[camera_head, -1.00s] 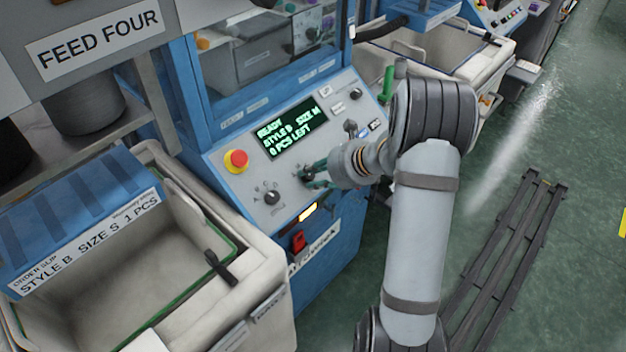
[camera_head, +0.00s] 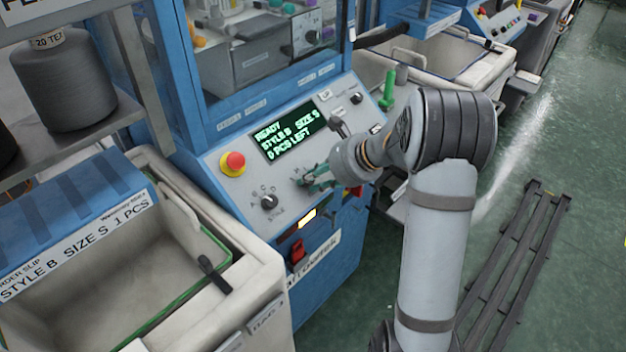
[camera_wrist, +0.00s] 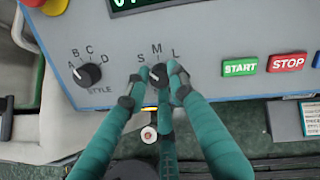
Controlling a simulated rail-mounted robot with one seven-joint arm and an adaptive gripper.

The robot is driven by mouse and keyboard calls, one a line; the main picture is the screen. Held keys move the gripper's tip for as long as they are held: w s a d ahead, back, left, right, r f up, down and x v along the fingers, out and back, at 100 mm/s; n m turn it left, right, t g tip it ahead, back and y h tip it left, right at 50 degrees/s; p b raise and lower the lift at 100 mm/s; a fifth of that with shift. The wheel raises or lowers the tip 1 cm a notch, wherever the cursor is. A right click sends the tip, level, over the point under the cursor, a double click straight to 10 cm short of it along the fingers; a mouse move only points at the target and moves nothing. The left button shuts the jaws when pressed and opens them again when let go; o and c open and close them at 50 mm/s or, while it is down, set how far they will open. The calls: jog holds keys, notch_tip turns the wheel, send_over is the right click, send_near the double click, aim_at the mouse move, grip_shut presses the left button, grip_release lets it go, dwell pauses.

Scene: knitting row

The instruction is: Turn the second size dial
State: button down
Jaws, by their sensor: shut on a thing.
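The size dial (camera_wrist: 157,76) is a small dark knob on the grey control panel, under the letters S, M and L in the wrist view. My gripper (camera_wrist: 160,84), with teal fingers, is shut on it, and the fingertips hide part of the knob. The green-lettered display (camera_head: 291,132) reads READY, STYLE B, SIZE S, 0 PCS LEFT.
The style dial (camera_wrist: 89,74) is left of my fingers. A red stop button (camera_head: 232,164) sits at the panel's left. START (camera_wrist: 240,68) and STOP (camera_wrist: 288,62) buttons are to the right. A bin (camera_head: 250,270) with a slip reading STYLE B SIZE S 1 PCS stands front left.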

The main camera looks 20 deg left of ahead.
jog(key=shift+d+f, duration=0.15)
jog(key=shift+d, duration=0.05)
jog(key=c, duration=1.7)
grip_release()
jog(key=shift+w, duration=0.1)
jog(key=shift+o, duration=0.9)
jog(key=shift+a, duration=0.1)
jog(key=v, duration=1.2)
